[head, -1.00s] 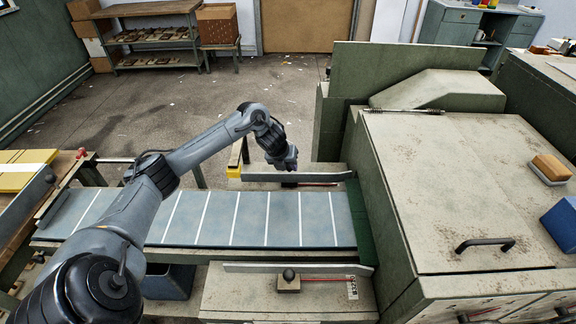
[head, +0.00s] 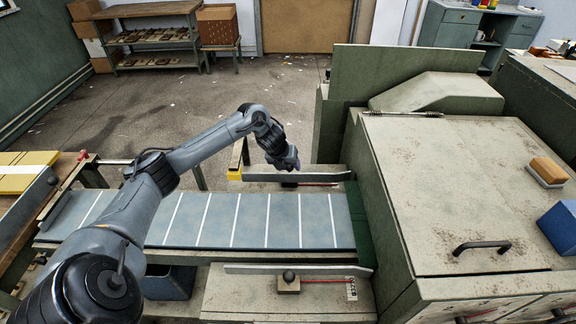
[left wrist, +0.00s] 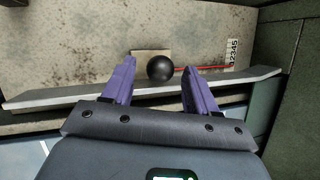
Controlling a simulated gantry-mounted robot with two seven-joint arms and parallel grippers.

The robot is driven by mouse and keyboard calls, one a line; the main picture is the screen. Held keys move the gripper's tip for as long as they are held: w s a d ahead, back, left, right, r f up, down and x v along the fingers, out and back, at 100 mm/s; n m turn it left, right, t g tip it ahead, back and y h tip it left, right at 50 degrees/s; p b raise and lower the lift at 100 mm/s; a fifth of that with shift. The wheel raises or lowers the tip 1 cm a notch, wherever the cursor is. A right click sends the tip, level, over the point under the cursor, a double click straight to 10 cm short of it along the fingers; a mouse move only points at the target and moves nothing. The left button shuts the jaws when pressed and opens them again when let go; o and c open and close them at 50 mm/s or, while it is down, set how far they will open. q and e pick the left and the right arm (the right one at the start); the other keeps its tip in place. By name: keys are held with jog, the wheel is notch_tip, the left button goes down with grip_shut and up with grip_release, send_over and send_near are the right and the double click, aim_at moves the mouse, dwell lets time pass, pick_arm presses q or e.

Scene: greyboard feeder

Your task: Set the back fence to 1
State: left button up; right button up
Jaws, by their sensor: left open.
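The back fence (head: 300,177) is a grey metal strip on the far side of the blue feed belt (head: 250,222). In the left wrist view, the fence (left wrist: 60,98) runs across below a round black knob (left wrist: 160,68) on a small block. A red pointer (left wrist: 205,68) runs from the knob to a numbered scale (left wrist: 232,54), ending near its lower end; the exact digit is too small to read. My left gripper (left wrist: 160,72) is open, with its purple fingers on either side of the knob, not visibly touching it. My right gripper is not in view.
The front fence (head: 240,268), with its own black knob (head: 289,275) and scale (head: 351,289), lies on the near side of the belt. A large green-grey machine housing (head: 460,190) stands close on the right. A yellow stack (head: 28,170) lies at left.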

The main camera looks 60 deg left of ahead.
pick_arm(q)
jog(key=p+v, duration=0.2)
jog(key=v, duration=0.8)
jog(key=shift+r, duration=0.15)
jog(key=shift+s, duration=0.1)
